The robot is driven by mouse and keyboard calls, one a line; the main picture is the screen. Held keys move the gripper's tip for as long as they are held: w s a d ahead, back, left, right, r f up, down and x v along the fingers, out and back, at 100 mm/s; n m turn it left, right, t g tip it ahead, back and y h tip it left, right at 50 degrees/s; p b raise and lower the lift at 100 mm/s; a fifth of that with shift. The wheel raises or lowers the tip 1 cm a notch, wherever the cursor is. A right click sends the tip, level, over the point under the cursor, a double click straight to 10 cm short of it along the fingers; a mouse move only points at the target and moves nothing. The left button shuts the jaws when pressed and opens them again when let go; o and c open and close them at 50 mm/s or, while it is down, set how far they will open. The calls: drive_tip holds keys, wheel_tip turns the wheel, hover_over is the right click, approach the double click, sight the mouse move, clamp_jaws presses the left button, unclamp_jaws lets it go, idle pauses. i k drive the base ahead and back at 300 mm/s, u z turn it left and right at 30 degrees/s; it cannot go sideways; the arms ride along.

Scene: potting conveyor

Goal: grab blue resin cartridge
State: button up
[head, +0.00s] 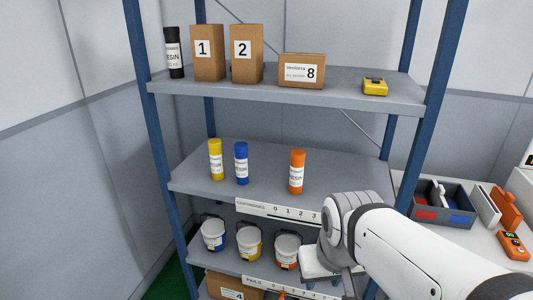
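The blue resin cartridge (241,164) stands upright on the middle shelf (345,190), with a white label on its front. A yellow cartridge (216,160) stands close to its left, and an orange cartridge (297,172) stands apart to its right. My gripper (328,266) is low at the front right, below the middle shelf and to the right of the buckets, well away from the blue cartridge. Its fingers cannot be made out, and my arm covers part of it.
The top shelf (210,87) holds a black cartridge (174,53), cardboard boxes (247,60) and a yellow device (375,87). Several buckets (249,242) stand below. Blue posts (152,125) frame the rack. A bin (440,215) is at right. Space before the blue cartridge is clear.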

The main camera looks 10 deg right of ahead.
sight(241, 148)
drive_tip(key=i, duration=1)
drive_tip(key=z, duration=0.05)
